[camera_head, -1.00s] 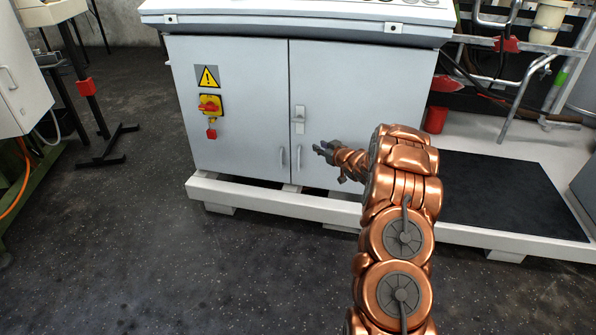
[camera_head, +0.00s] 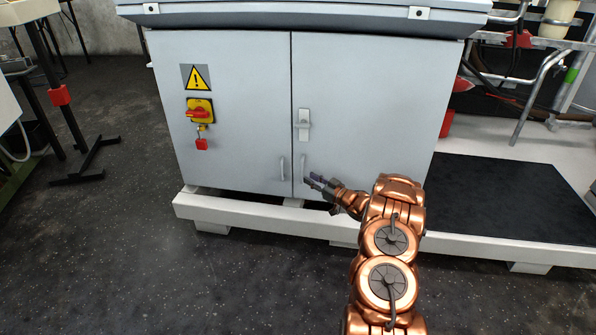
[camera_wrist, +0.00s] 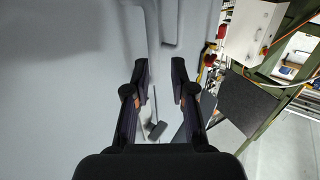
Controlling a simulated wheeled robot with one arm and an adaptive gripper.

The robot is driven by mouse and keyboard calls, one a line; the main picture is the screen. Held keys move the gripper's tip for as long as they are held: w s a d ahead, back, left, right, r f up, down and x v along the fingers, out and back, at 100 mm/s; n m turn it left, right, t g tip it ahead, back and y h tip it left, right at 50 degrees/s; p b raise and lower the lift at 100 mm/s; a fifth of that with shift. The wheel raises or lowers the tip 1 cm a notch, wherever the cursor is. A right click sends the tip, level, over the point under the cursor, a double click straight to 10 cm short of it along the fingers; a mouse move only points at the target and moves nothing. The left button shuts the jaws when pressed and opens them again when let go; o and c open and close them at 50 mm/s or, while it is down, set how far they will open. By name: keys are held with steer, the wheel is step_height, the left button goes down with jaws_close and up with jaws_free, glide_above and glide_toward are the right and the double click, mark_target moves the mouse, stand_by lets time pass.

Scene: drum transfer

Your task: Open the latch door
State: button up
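The grey cabinet has two closed doors. The latch (camera_head: 303,123) is on the right door (camera_head: 375,100), near the seam. Below it is a slim vertical handle (camera_head: 303,168), with a similar handle (camera_head: 282,168) on the left door (camera_head: 225,110). My gripper (camera_head: 312,180) is just right of the right door's handle, near its lower end and below the latch. In the wrist view, my gripper (camera_wrist: 161,72) is open, with its two dark fingers apart and nothing clearly held. A pale bar lies ahead of the finger gap; I cannot tell whether anything touches it.
A white base frame (camera_head: 260,215) runs under the cabinet and sticks out in front. A red and yellow switch (camera_head: 200,110) is on the left door. A black mat (camera_head: 505,195) lies at the right. The dark floor (camera_head: 180,285) in front is clear.

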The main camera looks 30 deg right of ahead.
mark_target(302, 183)
steer(key=shift+d+b+x, duration=0.2)
steer(key=shift+b+x, duration=0.4)
steer(key=shift+x, duration=0.9)
steer(key=shift+d+b+x, duration=0.2)
steer(key=shift+b+x, duration=0.35)
steer(key=shift+x, duration=0.95)
steer(key=shift+w, duration=0.1)
jaws_close()
